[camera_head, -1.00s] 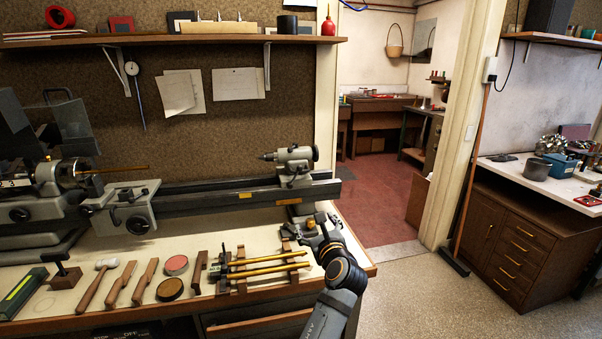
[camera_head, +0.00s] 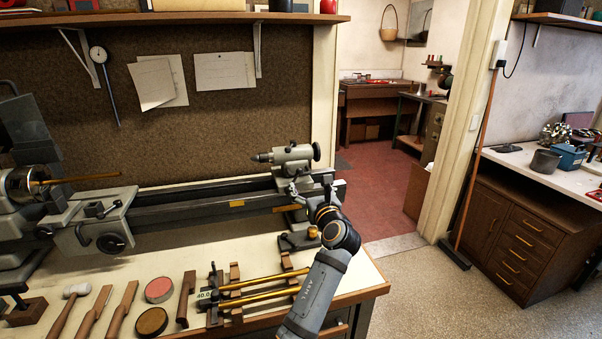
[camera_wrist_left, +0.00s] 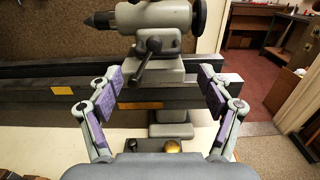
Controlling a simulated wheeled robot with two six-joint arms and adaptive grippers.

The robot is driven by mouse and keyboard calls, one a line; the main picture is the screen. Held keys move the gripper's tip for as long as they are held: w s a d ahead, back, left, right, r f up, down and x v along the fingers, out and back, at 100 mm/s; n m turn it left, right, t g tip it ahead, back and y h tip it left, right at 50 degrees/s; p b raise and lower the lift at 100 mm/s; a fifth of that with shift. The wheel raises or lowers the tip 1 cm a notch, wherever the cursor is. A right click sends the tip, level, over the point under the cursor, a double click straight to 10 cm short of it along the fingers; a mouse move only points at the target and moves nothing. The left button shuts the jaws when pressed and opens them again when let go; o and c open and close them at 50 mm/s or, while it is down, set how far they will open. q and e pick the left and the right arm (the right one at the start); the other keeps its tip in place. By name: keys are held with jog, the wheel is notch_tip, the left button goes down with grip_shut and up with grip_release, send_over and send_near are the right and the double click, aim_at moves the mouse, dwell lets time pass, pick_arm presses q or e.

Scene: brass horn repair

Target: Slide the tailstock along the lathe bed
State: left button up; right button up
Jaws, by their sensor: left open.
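The grey tailstock (camera_head: 292,160), with its pointed center facing left and a handwheel at its right, sits on the right end of the lathe bed (camera_head: 170,214). My left gripper (camera_head: 315,190) is in front of the tailstock's lower body. In the left wrist view the tailstock (camera_wrist_left: 158,70) stands between the two spread fingers of the gripper (camera_wrist_left: 160,92). The fingers lie to either side of its base with visible gaps. My right gripper does not show.
A bench (camera_head: 362,278) in front of the bed holds brass tubes (camera_head: 262,281) on wooden rests, a mallet (camera_head: 77,291), and round tins (camera_head: 159,289). The lathe carriage (camera_head: 100,226) is at the left, with clear bed between it and the tailstock. A doorway opens at the right.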

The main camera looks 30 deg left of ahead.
aim_at(301, 174)
pick_arm(q)
jog(key=x, duration=0.7)
jog(key=shift+w+a+f+p, duration=0.15)
jog(key=shift+a+p, duration=0.15)
jog(key=shift+w+a, duration=0.35)
jog(key=shift+a, duration=0.1)
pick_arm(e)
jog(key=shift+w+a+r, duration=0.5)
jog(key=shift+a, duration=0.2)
